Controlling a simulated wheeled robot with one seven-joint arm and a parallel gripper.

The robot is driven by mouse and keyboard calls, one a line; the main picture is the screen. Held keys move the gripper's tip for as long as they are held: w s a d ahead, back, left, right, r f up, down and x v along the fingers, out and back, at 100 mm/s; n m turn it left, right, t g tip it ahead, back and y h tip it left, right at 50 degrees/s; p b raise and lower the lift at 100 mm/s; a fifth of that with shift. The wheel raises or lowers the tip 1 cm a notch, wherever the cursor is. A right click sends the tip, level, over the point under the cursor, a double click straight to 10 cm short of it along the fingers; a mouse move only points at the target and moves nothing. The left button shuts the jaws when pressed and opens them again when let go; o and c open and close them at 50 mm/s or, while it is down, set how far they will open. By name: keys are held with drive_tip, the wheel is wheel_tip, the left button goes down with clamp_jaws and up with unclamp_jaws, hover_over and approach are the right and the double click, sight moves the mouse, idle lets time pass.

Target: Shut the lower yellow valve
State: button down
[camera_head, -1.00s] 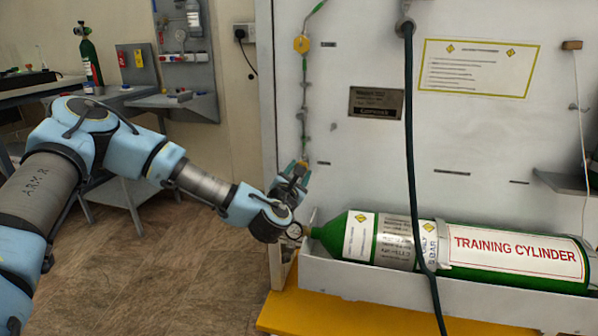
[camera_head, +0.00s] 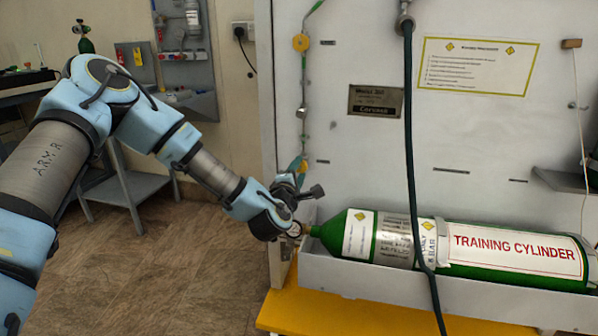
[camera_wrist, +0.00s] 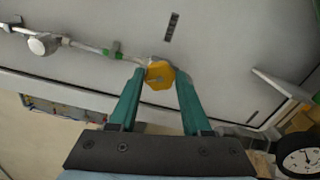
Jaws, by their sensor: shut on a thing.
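The lower yellow valve (camera_wrist: 160,75) shows in the wrist view as a yellow knob at the end of a thin pipe on the white panel. My gripper (camera_wrist: 162,73) has its two green fingers on either side of the knob, shut on it. In the head view my gripper (camera_head: 301,165) is at the lower end of the pipe, at the panel's left side. The upper yellow valve (camera_head: 301,42) sits higher on the same pipe, clear of my gripper.
The green training cylinder (camera_head: 510,251) lies in a white tray (camera_head: 400,284) just right of my wrist. A dark hose (camera_head: 410,130) hangs down in front of the panel. A round gauge (camera_wrist: 301,161) shows at lower right in the wrist view.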

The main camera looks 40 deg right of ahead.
drive_tip(key=shift+m, duration=0.4)
drive_tip(key=shift+c, duration=1.8)
unclamp_jaws()
drive_tip(key=shift+a, duration=0.1)
drive_tip(key=v, duration=1)
drive_tip(key=shift+s+a, duration=0.15)
drive_tip(key=shift+a, duration=0.1)
drive_tip(key=shift+f, duration=0.1)
